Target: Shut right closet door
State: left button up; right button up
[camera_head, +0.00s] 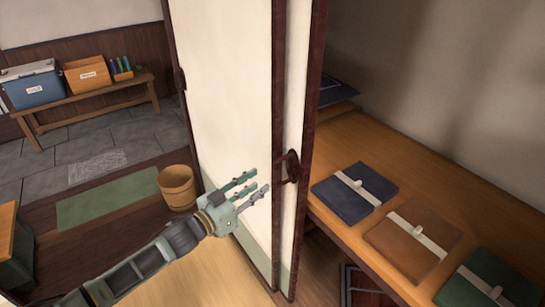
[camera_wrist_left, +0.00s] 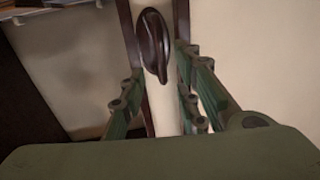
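The right closet door (camera_head: 297,90) is a cream panel with a dark brown frame. Only a narrow strip of it shows, beside the wider front panel (camera_head: 225,90), and the closet stands open to its right. Its dark oval handle (camera_head: 291,166) is on that strip, and it also shows in the left wrist view (camera_wrist_left: 153,45). My left gripper (camera_head: 254,188) is open and empty, its green fingers pointing at the handle from the left, a little short of it. In the left wrist view the handle lies ahead, between and beyond the spread fingers. My right gripper is not in view.
Inside the closet, a wooden shelf (camera_head: 350,135) holds folded blue, brown and green bundles. A wooden bucket (camera_head: 177,187) stands left of the front panel. A bench (camera_head: 95,111) with boxes is at the back left, and a green mat (camera_head: 105,202) lies on the floor.

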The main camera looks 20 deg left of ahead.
aim_at(274, 184)
pick_arm(q)
jog(key=p+x, duration=0.1)
jog(key=x, duration=0.7)
jog(key=shift+a, duration=0.1)
grip_shut()
dwell(0.5)
